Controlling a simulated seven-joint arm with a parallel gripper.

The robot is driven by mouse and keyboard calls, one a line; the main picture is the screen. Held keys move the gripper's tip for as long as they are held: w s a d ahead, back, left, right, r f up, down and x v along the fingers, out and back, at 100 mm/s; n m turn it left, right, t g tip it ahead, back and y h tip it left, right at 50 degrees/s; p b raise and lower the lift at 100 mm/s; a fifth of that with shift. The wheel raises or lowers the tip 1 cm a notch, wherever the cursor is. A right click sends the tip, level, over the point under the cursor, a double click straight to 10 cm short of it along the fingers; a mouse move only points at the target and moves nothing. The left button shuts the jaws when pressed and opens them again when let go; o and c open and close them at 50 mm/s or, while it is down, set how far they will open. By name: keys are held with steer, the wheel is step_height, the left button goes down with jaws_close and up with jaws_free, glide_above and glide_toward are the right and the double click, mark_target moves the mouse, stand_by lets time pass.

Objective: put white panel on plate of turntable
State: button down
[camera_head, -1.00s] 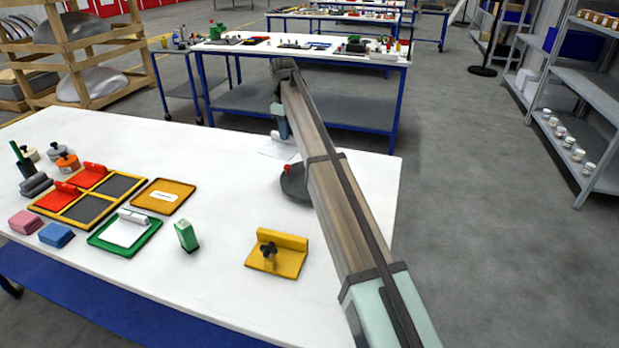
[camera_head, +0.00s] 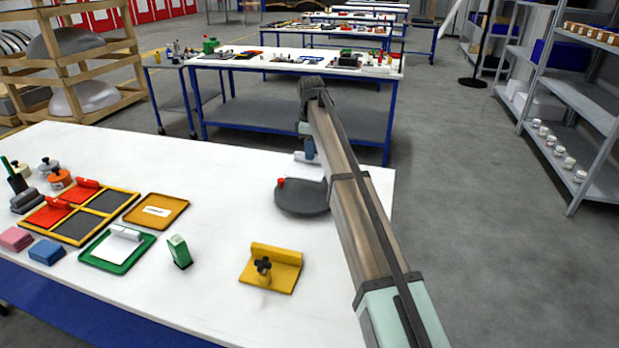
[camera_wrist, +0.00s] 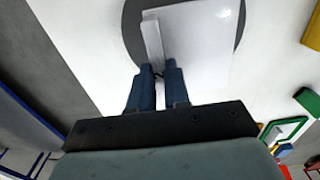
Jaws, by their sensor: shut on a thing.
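The white panel (camera_head: 306,170) has a raised white bar along one side, seen in the wrist view (camera_wrist: 200,40). My gripper (camera_head: 309,150) is shut on that bar, its two blue fingers (camera_wrist: 158,72) closed at the bar's end. The turntable's dark round plate (camera_head: 300,199) is on the white table, with a small red knob at its left rim. In the wrist view the panel overlaps the plate (camera_wrist: 134,32), which shows on both sides of it. In the head view the panel appears at the plate's far edge, seemingly above it; contact cannot be told.
A yellow fixture with a black knob (camera_head: 271,268) stands nearer on the table (camera_head: 215,210). To the left are a green-framed tray (camera_head: 98,262) with another white panel, an orange tray (camera_head: 156,211), a yellow-framed tray (camera_head: 77,240) with red pieces, and a green-white block (camera_head: 179,251).

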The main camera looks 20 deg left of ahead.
steer(key=shift+f, duration=3.9)
steer(key=c, duration=1.1)
jaws_free()
steer(key=shift+f, duration=0.15)
step_height(320, 180, up, 12)
steer(key=shift+r, duration=0.15)
